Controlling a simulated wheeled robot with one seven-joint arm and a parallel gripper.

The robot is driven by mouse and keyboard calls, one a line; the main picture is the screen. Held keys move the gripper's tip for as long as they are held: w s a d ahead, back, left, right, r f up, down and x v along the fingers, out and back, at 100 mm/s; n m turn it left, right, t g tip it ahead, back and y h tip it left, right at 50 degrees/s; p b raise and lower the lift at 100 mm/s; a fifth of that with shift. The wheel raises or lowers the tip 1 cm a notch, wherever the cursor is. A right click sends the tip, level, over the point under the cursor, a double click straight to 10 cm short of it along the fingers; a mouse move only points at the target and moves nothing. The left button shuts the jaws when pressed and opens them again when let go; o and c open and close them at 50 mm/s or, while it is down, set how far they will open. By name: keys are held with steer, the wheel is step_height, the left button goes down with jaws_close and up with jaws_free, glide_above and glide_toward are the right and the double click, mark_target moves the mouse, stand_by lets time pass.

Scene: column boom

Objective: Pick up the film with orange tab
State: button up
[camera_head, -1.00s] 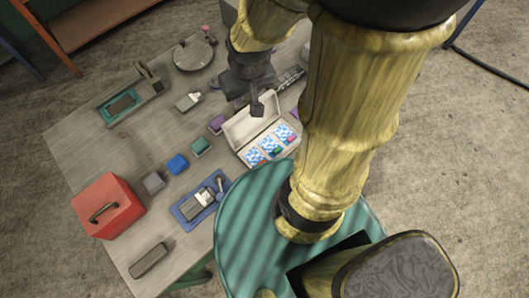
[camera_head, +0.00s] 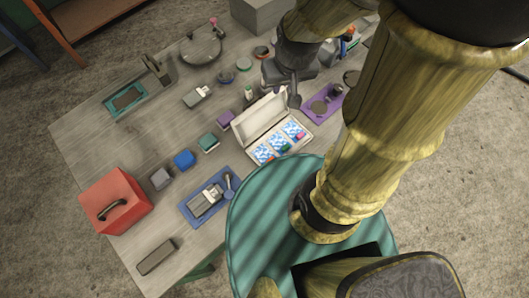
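An open white case (camera_head: 248,131) stands on the table with its lid raised at the back. Several blue-and-white patterned films (camera_head: 264,152) lie in a row inside it. Small coloured tabs show at their near edges, one green and one pink. The tab on the leftmost film is too small to make out, so I cannot tell which tab is orange. My gripper (camera_head: 294,102) points down by the right end of the raised lid, above and behind the films, apart from them. Its fingers are small and dark, and their gap cannot be made out. Nothing shows held.
A purple tray (camera_head: 312,116) with dark items lies right of the case. Purple (camera_head: 226,118), teal (camera_head: 208,141) and blue (camera_head: 184,158) boxes stand to the left. A blue tray (camera_head: 188,212) and a red box (camera_head: 117,201) are at the front left.

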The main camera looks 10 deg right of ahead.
steer(key=a+f+m+p, duration=0.6)
steer(key=a+m+p, duration=0.1)
steer(key=a+p, duration=0.55)
steer(key=s+d+f+m+h+p, duration=0.1)
steer(key=s+f+m+h+p, duration=0.2)
steer(key=s+p, duration=0.5)
steer(key=s+m+h, duration=0.1)
steer(key=s+m, duration=0.1)
steer(key=shift+s+d+m+g, duration=0.25)
steer(key=shift+s+m+g, duration=0.05)
steer(key=shift+s, duration=0.1)
